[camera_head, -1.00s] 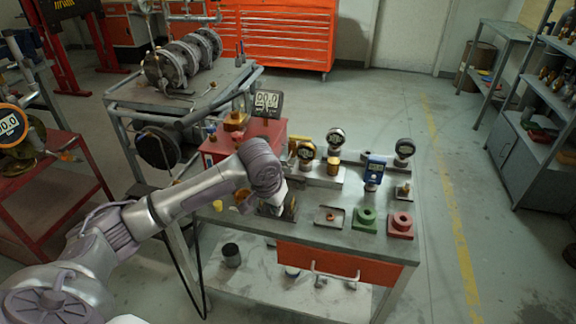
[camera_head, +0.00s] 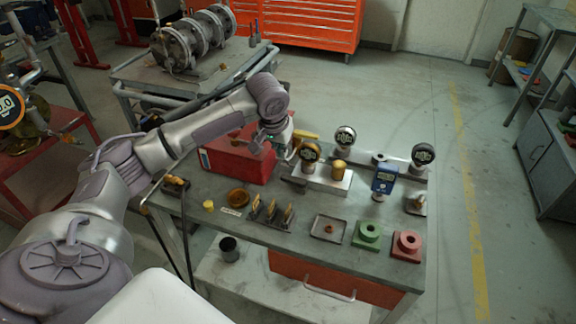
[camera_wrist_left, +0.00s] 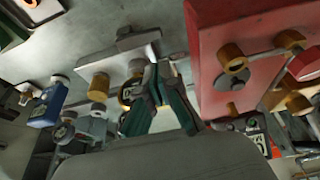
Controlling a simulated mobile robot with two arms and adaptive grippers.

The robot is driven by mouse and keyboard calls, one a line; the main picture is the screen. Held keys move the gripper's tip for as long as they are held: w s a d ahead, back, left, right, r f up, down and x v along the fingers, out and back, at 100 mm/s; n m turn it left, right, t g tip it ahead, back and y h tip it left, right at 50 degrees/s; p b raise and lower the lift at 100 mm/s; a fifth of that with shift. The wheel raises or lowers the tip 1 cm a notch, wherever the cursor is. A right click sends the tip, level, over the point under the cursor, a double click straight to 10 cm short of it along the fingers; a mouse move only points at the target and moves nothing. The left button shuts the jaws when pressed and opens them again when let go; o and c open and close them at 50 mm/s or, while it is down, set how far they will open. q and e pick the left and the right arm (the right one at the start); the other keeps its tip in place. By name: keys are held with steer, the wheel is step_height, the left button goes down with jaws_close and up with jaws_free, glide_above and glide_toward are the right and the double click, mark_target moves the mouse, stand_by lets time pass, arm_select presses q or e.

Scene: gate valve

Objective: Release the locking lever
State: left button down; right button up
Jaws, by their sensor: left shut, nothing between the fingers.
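My left gripper (camera_head: 273,137) is shut and empty, above the bench beside the right end of a red box (camera_head: 236,160). In the left wrist view its dark green fingers (camera_wrist_left: 157,78) come together in front of a gauge and a metal block. The red box (camera_wrist_left: 228,55) with brass fittings (camera_wrist_left: 233,58) lies to the right of the fingers there. A yellow bar-like part (camera_head: 306,134) shows just right of the gripper in the head view; I cannot tell whether it is the locking lever. The arm hides part of the red box. My right gripper is not in view.
The grey bench (camera_head: 340,265) carries dial gauges (camera_head: 345,136), a blue meter (camera_head: 384,180), a shallow tray (camera_head: 329,229), a green block (camera_head: 367,235) and a red block (camera_head: 407,244). A flanged pipe assembly (camera_head: 190,45) stands on a cart behind. Open floor lies to the right.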

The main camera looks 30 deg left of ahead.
mark_target(294, 181)
arm_select(q)
steer(key=x, duration=0.9)
steer(key=shift+w+f, duration=0.15)
steer(key=shift+f, duration=0.15)
steer(key=shift+a+f, duration=0.1)
steer(key=shift+f, duration=0.15)
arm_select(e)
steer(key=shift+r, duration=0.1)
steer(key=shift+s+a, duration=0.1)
